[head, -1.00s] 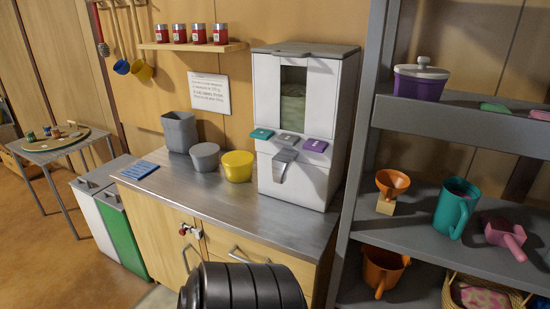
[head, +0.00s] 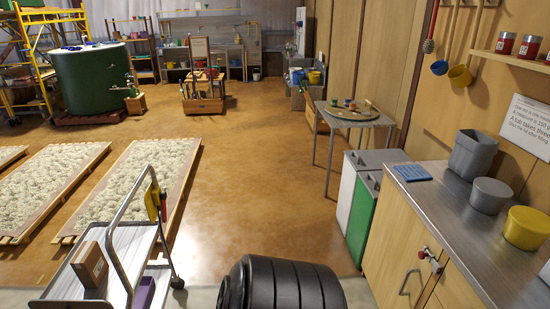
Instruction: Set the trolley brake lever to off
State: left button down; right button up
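A grey trolley (head: 133,243) stands at the lower left of the head view, with a bent metal push handle (head: 112,262) rising from it. Its near end is cut off by the picture's lower edge. A small yellow part (head: 152,198) and a red part (head: 164,204) show at the trolley's right side, near the upper end of the handle. I cannot tell which of them, if either, is the brake lever, or its setting. A dark caster wheel (head: 176,283) shows below. Neither of my grippers is in view.
A brown box (head: 90,264) and a purple item (head: 144,292) are on the trolley. Long beds of pale material (head: 135,180) lie beyond it. Open brown floor (head: 255,170) stretches to the right, up to white and green bins (head: 361,220) and a counter (head: 440,215).

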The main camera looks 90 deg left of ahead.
aim_at(163, 195)
jog(key=u, duration=3.65)
